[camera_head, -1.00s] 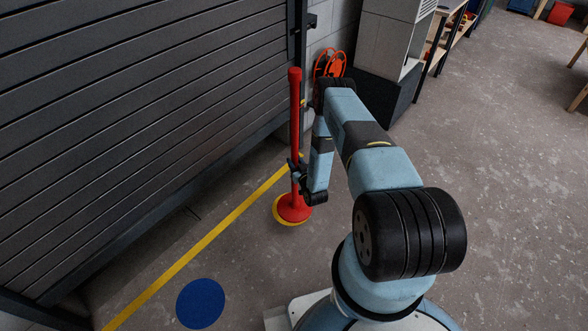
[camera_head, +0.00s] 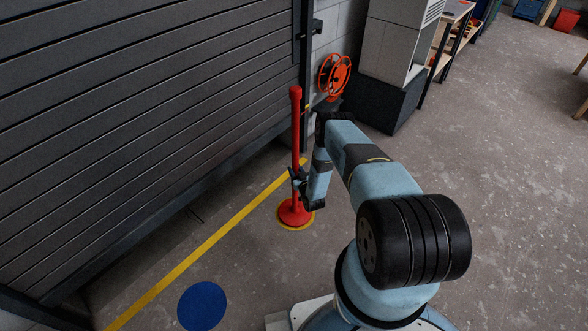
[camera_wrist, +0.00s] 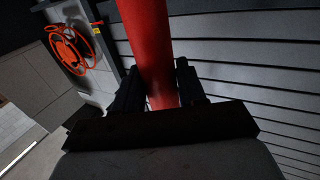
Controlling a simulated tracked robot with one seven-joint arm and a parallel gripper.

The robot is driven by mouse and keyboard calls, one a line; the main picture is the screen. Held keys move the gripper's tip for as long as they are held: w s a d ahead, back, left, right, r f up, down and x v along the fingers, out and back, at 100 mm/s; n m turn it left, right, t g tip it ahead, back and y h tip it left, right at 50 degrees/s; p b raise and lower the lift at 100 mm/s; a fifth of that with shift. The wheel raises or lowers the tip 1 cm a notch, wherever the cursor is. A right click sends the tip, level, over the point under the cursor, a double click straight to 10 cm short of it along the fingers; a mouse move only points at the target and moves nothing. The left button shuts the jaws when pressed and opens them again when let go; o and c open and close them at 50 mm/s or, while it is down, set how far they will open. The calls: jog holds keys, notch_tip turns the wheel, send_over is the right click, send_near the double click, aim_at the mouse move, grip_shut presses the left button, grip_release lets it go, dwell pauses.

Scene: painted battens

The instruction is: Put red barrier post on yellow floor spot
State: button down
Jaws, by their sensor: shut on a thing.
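The red barrier post (camera_head: 296,125) stands upright in the head view, its round red base (camera_head: 294,211) low at the floor. The yellow floor spot (camera_head: 296,228) shows as a thin yellow rim around the base, mostly covered by it. I cannot tell whether the base touches the floor. My gripper (camera_head: 298,176) is shut on the lower part of the pole. In the wrist view the red pole (camera_wrist: 150,50) rises between the two dark fingers of my gripper (camera_wrist: 160,95).
A blue floor spot (camera_head: 202,305) lies at the lower left. A yellow line (camera_head: 215,238) runs along the floor beside the dark slatted shutter (camera_head: 140,120). An orange reel (camera_head: 334,75) and a grey cabinet (camera_head: 392,45) stand behind.

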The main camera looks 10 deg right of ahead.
jog(key=shift+w+f, duration=0.1)
jog(key=shift+f, duration=0.15)
jog(key=c, duration=0.6)
grip_release()
jog(key=shift+f, duration=0.1)
jog(key=shift+c, duration=0.2)
jog(key=shift+s, duration=0.2)
jog(key=s+d, duration=0.2)
jog(key=s, duration=0.9)
jog(key=shift+s, duration=0.35)
